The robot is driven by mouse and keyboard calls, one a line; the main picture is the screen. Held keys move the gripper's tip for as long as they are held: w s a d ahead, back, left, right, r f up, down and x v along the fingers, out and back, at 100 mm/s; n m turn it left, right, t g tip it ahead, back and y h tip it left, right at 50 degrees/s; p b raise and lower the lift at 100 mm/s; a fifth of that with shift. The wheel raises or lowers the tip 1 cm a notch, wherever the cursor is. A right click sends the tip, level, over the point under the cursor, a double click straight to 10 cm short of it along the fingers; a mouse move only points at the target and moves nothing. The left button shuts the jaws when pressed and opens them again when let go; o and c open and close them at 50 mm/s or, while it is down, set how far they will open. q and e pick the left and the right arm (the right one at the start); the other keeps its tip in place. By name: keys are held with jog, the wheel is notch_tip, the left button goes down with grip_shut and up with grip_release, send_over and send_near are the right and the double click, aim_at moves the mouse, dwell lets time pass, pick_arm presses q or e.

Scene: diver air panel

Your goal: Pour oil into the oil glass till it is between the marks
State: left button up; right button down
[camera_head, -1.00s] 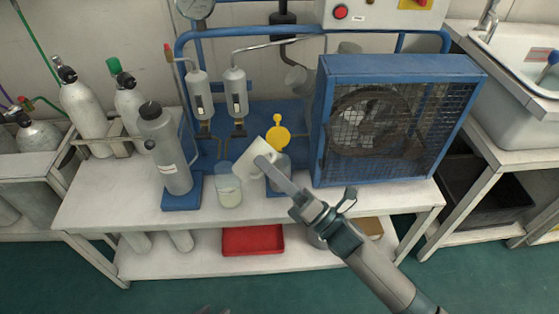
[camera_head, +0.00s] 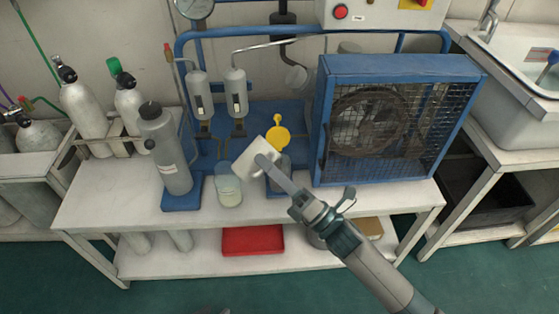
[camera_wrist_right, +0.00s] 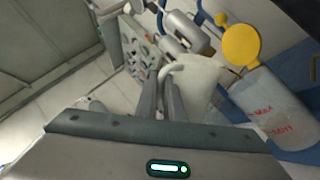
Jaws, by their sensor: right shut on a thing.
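A white jug (camera_head: 252,163) is held tilted above the bench, left of my right gripper (camera_head: 268,166). The gripper is shut on its handle, as the right wrist view shows (camera_wrist_right: 163,98). The oil glass (camera_wrist_right: 268,108) is a clear cylinder with red MAX and MIN marks and a swung-up yellow lid (camera_wrist_right: 240,44). In the head view the oil glass (camera_head: 284,176) stands behind and right of the jug, partly hidden. I cannot make out its oil level or any stream. My left gripper is not clearly in view.
A glass beaker (camera_head: 229,191) with pale content stands just left of the jug. A grey cylinder (camera_head: 168,155) stands further left on a blue base. A blue caged fan unit (camera_head: 383,125) rises close on the right. The bench front (camera_head: 130,211) is clear.

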aim_at(252, 182)
jog(key=shift+d+r, duration=0.1)
jog(key=shift+r, duration=0.05)
dwell(0.5)
pick_arm(q)
jog(key=shift+w+d+r+b, duration=0.1)
jog(key=shift+w+d+b, duration=0.1)
jog(key=shift+d+b, duration=0.2)
pick_arm(e)
jog(key=shift+w+d+m+t, duration=0.15)
jog(key=shift+m+t, duration=0.35)
jog(key=shift+m, duration=0.3)
dwell(0.9)
pick_arm(q)
jog(key=shift+w+d+r+t, duration=0.2)
jog(key=shift+w+t, duration=0.05)
jog(key=shift+t, duration=0.25)
pick_arm(e)
jog(key=shift+f+m, duration=0.2)
jog(key=shift+m, duration=0.1)
